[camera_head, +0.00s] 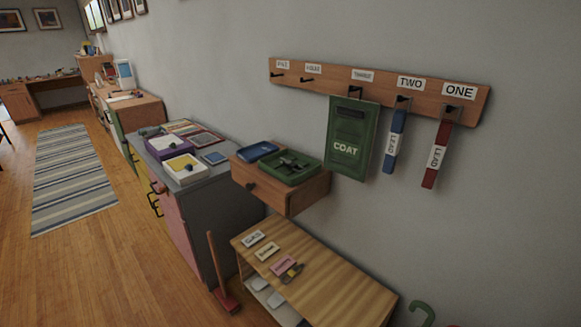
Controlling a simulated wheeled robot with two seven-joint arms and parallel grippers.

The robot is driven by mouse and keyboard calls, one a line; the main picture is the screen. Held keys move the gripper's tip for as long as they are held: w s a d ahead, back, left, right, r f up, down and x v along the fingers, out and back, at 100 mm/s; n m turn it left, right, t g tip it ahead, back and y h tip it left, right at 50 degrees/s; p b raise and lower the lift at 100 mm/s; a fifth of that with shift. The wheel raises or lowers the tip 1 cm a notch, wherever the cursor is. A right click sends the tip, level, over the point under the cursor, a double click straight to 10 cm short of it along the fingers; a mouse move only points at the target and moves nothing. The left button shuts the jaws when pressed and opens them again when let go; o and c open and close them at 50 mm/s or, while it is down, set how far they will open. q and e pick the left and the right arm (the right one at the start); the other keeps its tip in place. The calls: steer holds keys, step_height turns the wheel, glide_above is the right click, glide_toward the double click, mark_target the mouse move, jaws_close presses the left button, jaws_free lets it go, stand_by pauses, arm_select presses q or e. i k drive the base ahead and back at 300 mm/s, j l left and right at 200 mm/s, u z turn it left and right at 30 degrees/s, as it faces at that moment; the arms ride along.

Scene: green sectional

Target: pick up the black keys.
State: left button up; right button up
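A small black object, which looks like the black keys (287,163), lies in a green tray (304,177) on the small wooden wall drawer unit (292,199). Its exact shape is too small to tell. Another small dark and yellowish item (292,272) lies on the low wooden bench (335,287), beside a pink label; I cannot tell what it is. Neither of my grippers is in view.
A blue tray (257,151) sits beside the green tray. Above hang a green COAT pouch (352,138), a blue strap (394,140) and a red strap (436,155). A grey cabinet (225,193) stands left; a red broom (225,298) stands before it.

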mark_target(289, 163)
steer(key=i+j+z, duration=0.15)
steer(key=j+z, duration=0.3)
steer(key=i+j+z, duration=0.1)
steer(key=j+z, duration=0.25)
steer(key=z, duration=0.15)
steer(key=j+z, duration=0.45)
